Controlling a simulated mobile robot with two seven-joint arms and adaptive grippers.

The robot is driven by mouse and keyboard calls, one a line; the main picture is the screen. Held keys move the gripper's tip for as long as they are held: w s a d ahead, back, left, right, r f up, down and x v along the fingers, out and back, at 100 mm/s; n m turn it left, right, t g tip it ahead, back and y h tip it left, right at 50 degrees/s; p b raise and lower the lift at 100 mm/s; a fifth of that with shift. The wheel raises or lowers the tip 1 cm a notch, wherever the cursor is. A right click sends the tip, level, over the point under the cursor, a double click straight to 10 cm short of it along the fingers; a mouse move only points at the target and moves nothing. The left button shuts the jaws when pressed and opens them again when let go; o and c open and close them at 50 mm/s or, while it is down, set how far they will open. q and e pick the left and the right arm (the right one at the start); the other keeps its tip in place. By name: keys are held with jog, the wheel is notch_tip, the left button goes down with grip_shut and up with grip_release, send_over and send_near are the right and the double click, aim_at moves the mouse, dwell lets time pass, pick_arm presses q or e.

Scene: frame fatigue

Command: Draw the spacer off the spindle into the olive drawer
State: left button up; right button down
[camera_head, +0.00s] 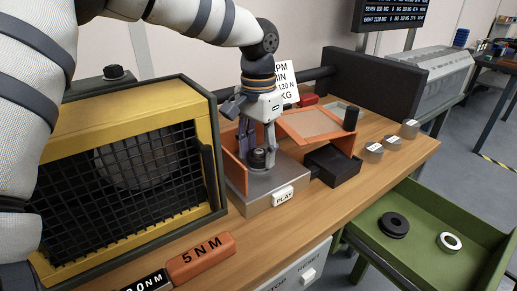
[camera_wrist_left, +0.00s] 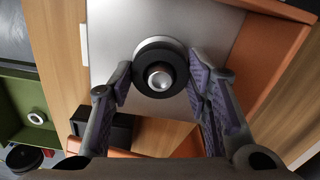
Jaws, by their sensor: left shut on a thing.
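The spacer is a thick black ring (camera_wrist_left: 140,70) around the bright metal spindle (camera_wrist_left: 160,79) in the left wrist view. A paler rim shows beneath it. The spindle stands on a silver block (camera_head: 262,201) labelled PLAY. My left gripper (camera_head: 258,157) points down over the block, its fingers shut on the spacer from two sides, with the spacer still around the spindle. The olive drawer (camera_head: 421,260) is pulled out at the lower right. A black ring (camera_head: 394,225) and a white ring (camera_head: 449,242) lie apart in it. My right gripper is not in view.
Orange panels (camera_head: 318,125) flank the block. A black box (camera_head: 331,165) and several small metal cylinders (camera_head: 373,152) stand to its right on the wooden bench. A yellow caged machine (camera_head: 130,165) stands at left. An orange 5NM block (camera_head: 201,256) lies at the front.

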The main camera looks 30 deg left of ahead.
pick_arm(q)
jog(key=c, duration=0.5)
jog(key=shift+r+p, duration=0.3)
jog(key=shift+r, duration=1.95)
jog(key=shift+r, duration=2)
